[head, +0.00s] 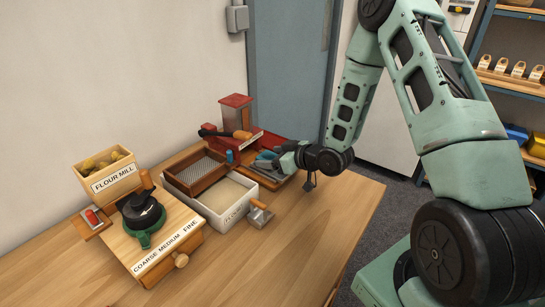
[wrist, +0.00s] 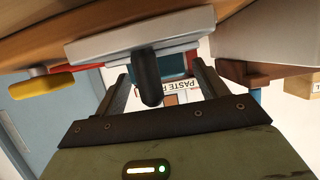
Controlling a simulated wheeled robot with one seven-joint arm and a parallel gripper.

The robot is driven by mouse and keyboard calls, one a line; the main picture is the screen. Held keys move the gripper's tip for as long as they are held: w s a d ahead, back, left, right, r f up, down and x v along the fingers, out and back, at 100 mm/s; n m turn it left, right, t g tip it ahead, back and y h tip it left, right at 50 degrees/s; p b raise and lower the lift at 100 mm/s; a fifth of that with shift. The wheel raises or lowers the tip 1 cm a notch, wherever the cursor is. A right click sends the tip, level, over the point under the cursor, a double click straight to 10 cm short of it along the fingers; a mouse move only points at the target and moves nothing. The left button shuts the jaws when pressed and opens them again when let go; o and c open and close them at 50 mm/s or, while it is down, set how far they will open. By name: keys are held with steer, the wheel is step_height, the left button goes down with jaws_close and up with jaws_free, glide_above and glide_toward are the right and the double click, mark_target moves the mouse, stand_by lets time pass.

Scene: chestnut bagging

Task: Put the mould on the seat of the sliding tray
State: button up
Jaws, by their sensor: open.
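My gripper (head: 268,161) reaches in from the right, low over the red tray-like base (head: 274,181) of the red press (head: 236,110) at the back of the table. In the wrist view its two fingers (wrist: 160,68) are apart. A pale grey slab (wrist: 100,45) with a dark rounded peg (wrist: 150,85) lies just ahead, and the peg appears between the fingers. I cannot tell for sure whether this is the mould or part of the press. An upside-down sign with the word PASTE (wrist: 180,84) shows beyond. The tray's seat is not clearly visible in either view.
A white flour bin (head: 223,222) with a wooden sieve (head: 196,184) stands left of my gripper. A metal scoop (head: 258,215) lies in front of it. The wooden mill (head: 152,247) and its hopper (head: 113,180) stand further left. The right front of the table (head: 310,235) is clear.

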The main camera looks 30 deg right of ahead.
steer(key=p+v, duration=0.1)
steer(key=v, duration=1.1)
steer(key=s+a+r+g+h, duration=0.1)
steer(key=a+g, duration=0.1)
steer(key=a, duration=0.3)
steer(key=s+a+r+n+g, duration=0.1)
steer(key=a+r+g, duration=0.1)
steer(key=a, duration=0.4)
steer(key=s+a+r+n+g+h, duration=0.1)
steer(key=s+a+g, duration=0.1)
steer(key=a, duration=0.3)
steer(key=shift+a+r+g+h, duration=0.25)
steer(key=shift+r+g+h, duration=0.05)
steer(key=shift+g, duration=0.4)
steer(key=s+a+r+g+h, duration=0.1)
steer(key=s+a+r+g, duration=0.1)
steer(key=s, duration=0.7)
steer(key=s+a+r+n+g, duration=0.1)
steer(key=s+a+r+g, duration=0.2)
steer(key=s+a, duration=0.3)
steer(key=s+r, duration=0.1)
steer(key=s, duration=0.3)
steer(key=shift+a+r+h, duration=0.3)
steer(key=shift+h, duration=0.1)
steer(key=shift+s+d, duration=0.1)
